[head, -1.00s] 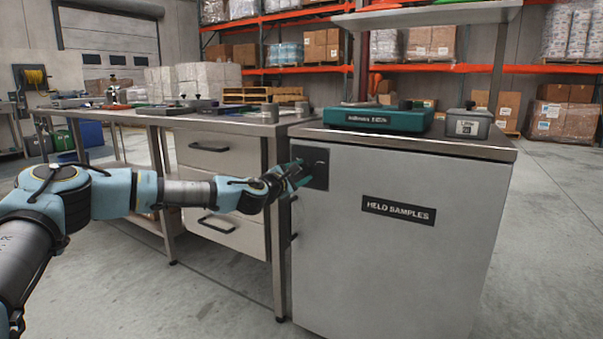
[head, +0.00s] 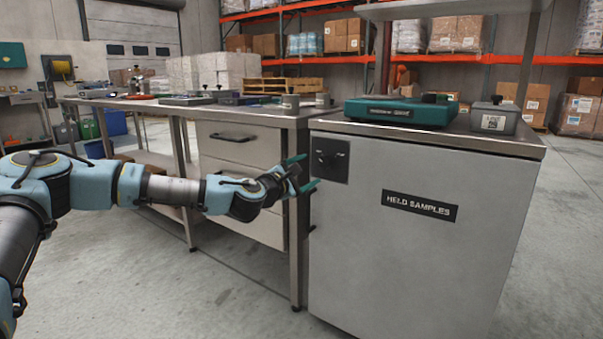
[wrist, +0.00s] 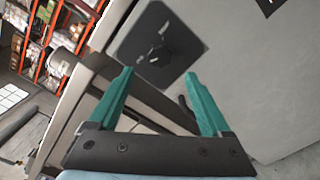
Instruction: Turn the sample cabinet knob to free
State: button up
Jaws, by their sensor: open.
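The sample cabinet (head: 400,265) is a grey box with a dark "HELD SAMPLES" label (head: 419,205) on its front. A dark square plate near its upper left corner carries the black knob (head: 328,156). In the wrist view the knob (wrist: 158,54) sits beyond the fingertips, slightly above and between them. My gripper (head: 304,172) is open and empty, with teal fingers, just left of and below the knob plate in the head view. In the wrist view my gripper (wrist: 160,76) has its fingers spread apart, not touching the knob. The markings around the knob are too small to read.
A teal scale (head: 400,111) and a small grey labelled box (head: 494,118) stand on the cabinet top. A steel bench with drawers (head: 240,146) stands close on the left, its leg near my gripper. Open floor lies to the right.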

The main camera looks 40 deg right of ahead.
jog(key=shift+v, duration=1.45)
